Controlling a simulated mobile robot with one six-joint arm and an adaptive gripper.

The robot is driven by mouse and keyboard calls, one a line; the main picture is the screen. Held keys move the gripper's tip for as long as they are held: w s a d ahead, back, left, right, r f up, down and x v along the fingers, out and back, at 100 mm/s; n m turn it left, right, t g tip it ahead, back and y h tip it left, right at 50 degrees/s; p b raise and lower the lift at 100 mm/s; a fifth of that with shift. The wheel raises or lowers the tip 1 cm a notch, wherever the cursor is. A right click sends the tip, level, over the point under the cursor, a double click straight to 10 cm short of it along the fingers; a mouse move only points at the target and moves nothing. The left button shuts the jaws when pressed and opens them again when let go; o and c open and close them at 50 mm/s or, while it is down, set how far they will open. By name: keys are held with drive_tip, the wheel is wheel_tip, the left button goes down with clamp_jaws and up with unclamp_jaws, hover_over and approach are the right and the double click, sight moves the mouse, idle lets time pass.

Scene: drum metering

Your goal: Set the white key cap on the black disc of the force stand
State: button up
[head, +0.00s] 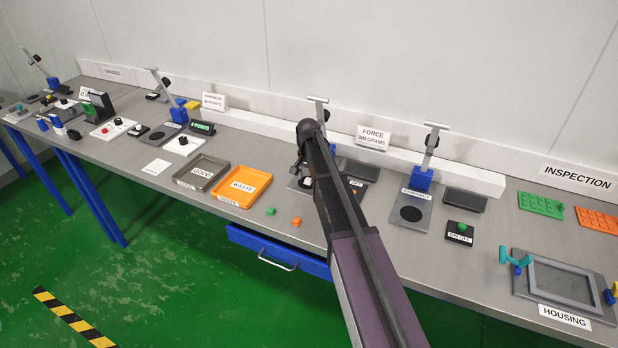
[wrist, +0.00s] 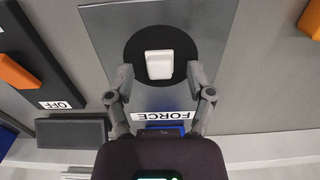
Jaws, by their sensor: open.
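The white key cap (wrist: 159,64) lies over the black disc (wrist: 186,46) of the force stand in the wrist view, near the disc's middle, and looks to rest on it. The stand's grey plate (wrist: 110,30) carries a FORCE label (wrist: 164,116). My gripper (wrist: 160,75) is open. Its fingertips are on either side of the cap's near edge, with a clear gap on both sides. In the head view my gripper (head: 303,165) is over the force stand, and my arm hides much of it.
In the wrist view, a dark box labelled OFF with an orange block (wrist: 18,72) is left of the plate. In the head view, an orange tray (head: 228,199) and a grey tray (head: 185,183) are left of my arm. Small green (head: 271,211) and orange (head: 296,222) pieces lie near the front edge.

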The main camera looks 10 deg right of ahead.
sight(308, 179)
wheel_tip(308, 179, up, 12)
drive_tip(key=p, duration=1.1)
drive_tip(key=shift+p, duration=0.4)
idle(0.4)
drive_tip(key=s+n, duration=0.7)
drive_tip(key=s, duration=2.2)
drive_tip(key=shift+d, duration=0.15)
drive_tip(key=shift+s+d, duration=0.1)
